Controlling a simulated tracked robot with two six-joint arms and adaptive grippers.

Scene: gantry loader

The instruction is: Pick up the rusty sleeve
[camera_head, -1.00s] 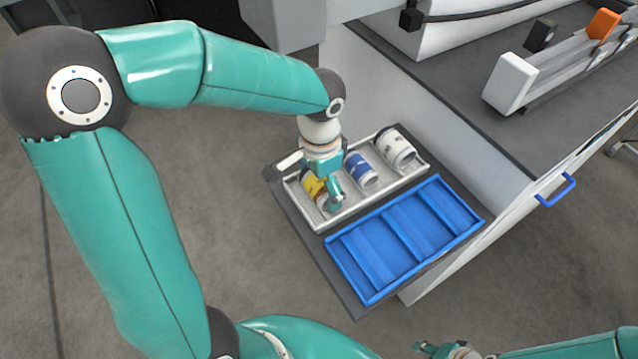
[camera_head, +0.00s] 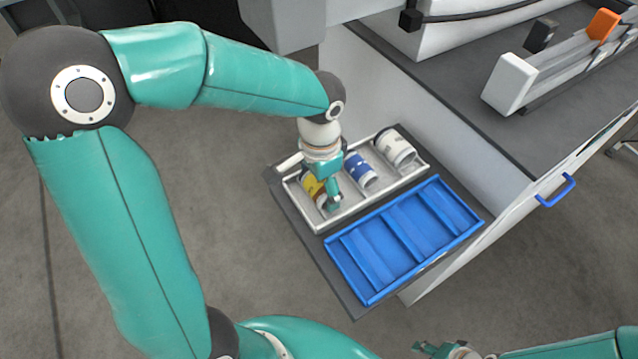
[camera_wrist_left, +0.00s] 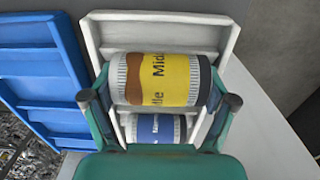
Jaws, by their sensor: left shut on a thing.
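The sleeve with a yellow label and a rust-brown patch (camera_head: 312,186) lies on its side in the near-left compartment of the white tray (camera_head: 338,219). It also shows in the left wrist view (camera_wrist_left: 172,80), lying across the jaws with a pale ribbed end and a dark end. My left gripper (camera_wrist_left: 163,103) is shut on this sleeve, one finger at each end; in the head view it (camera_head: 333,195) hides part of it. A blue-and-white sleeve (camera_head: 361,170) and a cream-white sleeve (camera_head: 396,150) lie in the other compartments. My right gripper (camera_head: 424,347) is at the bottom edge, away from the trays.
A blue tray (camera_head: 374,296) with empty compartments sits beside the white tray on a dark surface. A white machine wall (camera_head: 440,115) rises behind them, with a blue handle (camera_head: 556,190) at right. Grey floor lies open at left.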

